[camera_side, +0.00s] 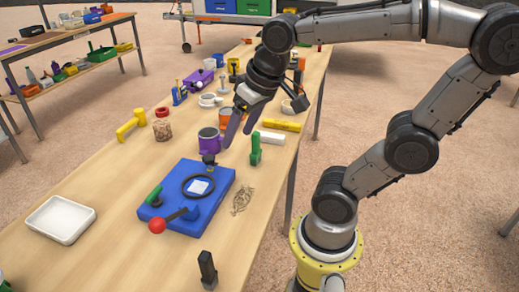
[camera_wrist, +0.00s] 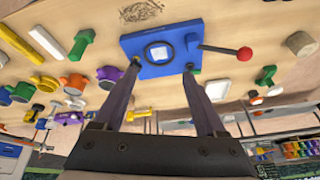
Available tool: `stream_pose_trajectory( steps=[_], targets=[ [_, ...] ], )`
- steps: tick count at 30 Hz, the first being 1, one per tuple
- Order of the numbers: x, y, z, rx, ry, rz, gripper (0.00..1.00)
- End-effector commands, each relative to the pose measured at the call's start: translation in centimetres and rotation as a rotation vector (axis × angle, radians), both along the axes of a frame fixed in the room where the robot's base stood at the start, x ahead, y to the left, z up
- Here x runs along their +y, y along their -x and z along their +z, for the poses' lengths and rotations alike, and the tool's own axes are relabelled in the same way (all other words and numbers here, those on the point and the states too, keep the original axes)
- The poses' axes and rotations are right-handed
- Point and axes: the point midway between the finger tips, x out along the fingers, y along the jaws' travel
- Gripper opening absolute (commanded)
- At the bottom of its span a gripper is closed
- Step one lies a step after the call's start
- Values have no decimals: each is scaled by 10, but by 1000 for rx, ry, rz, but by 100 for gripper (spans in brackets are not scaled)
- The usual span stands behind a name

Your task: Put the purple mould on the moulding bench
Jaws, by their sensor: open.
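A purple cup-shaped mould (camera_side: 208,141) stands upright on the table, just behind the blue bench in the side view. In the wrist view, the purple mould (camera_wrist: 107,76) is left of my gripper's fingers. The blue moulding bench (camera_side: 220,177) has a dark ring around a pale square on top, and a lever with a red knob. In the wrist view, the bench (camera_wrist: 142,69) lies beyond my fingertips. My gripper (camera_side: 237,138) is open and empty above the table, to the right of the mould in the side view. It also shows in the wrist view (camera_wrist: 161,69).
A green block-like tool (camera_side: 255,150), a white bar (camera_side: 270,138) and an orange cup (camera_side: 225,117) stand near the gripper. A cork-like cylinder (camera_side: 163,131) and yellow handle (camera_side: 129,129) are farther left. A white tray (camera_side: 61,219) is at the front left, with bare table around it.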

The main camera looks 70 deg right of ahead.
Motion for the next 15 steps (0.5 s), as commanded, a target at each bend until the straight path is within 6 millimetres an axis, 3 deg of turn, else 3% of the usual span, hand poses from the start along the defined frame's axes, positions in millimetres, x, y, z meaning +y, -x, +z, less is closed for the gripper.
stream_pose_trajectory(
  steps=[3,6,15],
  targets=[
    [17,31,-11,-52,46,167,73],
    [23,45,-18,-78,71,250,73],
    [26,52,-23,-88,86,296,73]
  ],
)
